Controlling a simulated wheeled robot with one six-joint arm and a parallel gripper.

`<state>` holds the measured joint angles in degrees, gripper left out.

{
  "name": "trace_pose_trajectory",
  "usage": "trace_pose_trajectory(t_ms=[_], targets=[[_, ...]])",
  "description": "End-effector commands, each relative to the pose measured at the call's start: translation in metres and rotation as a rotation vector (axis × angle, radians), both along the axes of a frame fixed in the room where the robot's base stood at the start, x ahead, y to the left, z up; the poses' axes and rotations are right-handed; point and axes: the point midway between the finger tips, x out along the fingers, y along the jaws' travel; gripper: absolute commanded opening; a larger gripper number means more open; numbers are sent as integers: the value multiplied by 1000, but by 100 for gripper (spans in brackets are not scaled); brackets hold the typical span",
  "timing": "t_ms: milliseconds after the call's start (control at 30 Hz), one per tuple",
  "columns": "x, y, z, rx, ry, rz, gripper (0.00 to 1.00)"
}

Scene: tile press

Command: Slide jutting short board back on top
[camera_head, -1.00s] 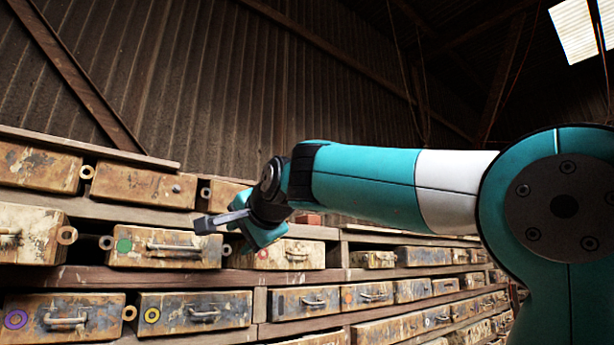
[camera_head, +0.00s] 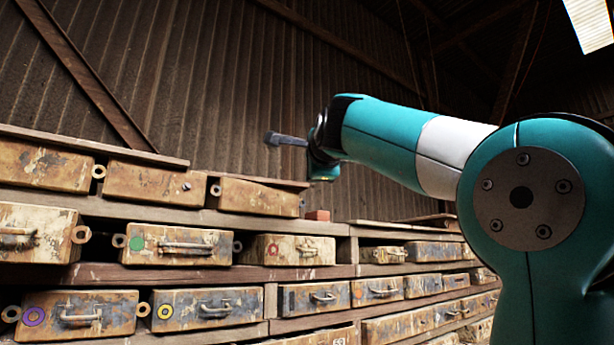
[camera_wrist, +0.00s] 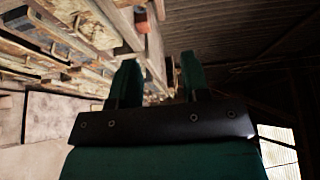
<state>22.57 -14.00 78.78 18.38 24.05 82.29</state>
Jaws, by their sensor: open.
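A short thin board (camera_head: 258,181) lies on top of the rack, over the upper right box, just right of the end of a longer board (camera_head: 90,144). I cannot tell how far it juts out. More thin boards (camera_head: 395,225) lie on the lower top further right. My gripper (camera_head: 287,139) is in the air above the short board, pointing left, apart from everything. In the wrist view its two teal fingers (camera_wrist: 160,80) stand apart with nothing between them. The wrist view shows the rack tilted, and I cannot pick out the short board there for certain.
A small reddish brick (camera_head: 317,215) sits on the rack right of the upper boxes. A corrugated wall (camera_head: 220,90) stands behind.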

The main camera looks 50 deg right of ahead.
Motion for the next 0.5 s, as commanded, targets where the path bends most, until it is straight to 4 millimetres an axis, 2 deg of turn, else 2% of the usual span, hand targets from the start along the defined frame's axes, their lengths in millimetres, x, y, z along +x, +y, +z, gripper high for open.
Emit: trace_pose_trajectory(t_ms=[500], targets=[[80,-66,4,2,5,0,43]])
